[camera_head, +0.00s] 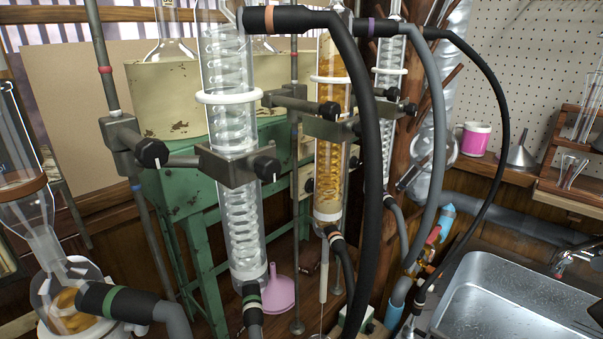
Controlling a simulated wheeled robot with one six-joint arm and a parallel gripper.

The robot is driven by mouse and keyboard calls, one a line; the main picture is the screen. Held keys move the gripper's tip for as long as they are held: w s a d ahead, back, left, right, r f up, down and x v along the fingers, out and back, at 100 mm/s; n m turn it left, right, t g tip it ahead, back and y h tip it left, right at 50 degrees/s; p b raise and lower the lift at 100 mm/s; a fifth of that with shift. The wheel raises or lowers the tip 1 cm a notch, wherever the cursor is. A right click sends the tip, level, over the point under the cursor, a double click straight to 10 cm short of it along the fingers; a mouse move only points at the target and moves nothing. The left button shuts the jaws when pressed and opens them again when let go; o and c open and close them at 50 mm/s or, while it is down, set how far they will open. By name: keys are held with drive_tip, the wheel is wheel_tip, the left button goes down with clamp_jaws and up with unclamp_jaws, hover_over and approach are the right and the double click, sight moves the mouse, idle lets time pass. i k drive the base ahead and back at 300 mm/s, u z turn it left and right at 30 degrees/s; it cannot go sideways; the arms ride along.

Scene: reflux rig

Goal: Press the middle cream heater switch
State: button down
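I cannot make out the middle cream heater switch for certain. Small cream parts (305,179) show behind the condensers at the side of the green stand, partly hidden by clamps and glass. A small pale box with a green top (368,326) shows low at the bottom edge, partly behind a black hose. I cannot tell whether either is a heater switch. My gripper is not in this view.
Three upright glass condensers, a clear one (231,150), an amber one (329,170) and a far one (389,75), stand in clamps. Thick hoses (365,150) loop down in front. A flask (68,300) sits at lower left, a pink funnel (279,292) low down, a metal sink (510,295) at right.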

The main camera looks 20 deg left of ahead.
sight(309, 148)
drive_tip(key=k, duration=0.15)
drive_tip(key=z, duration=0.6)
drive_tip(key=i, duration=0.5)
drive_tip(key=u, duration=1.35)
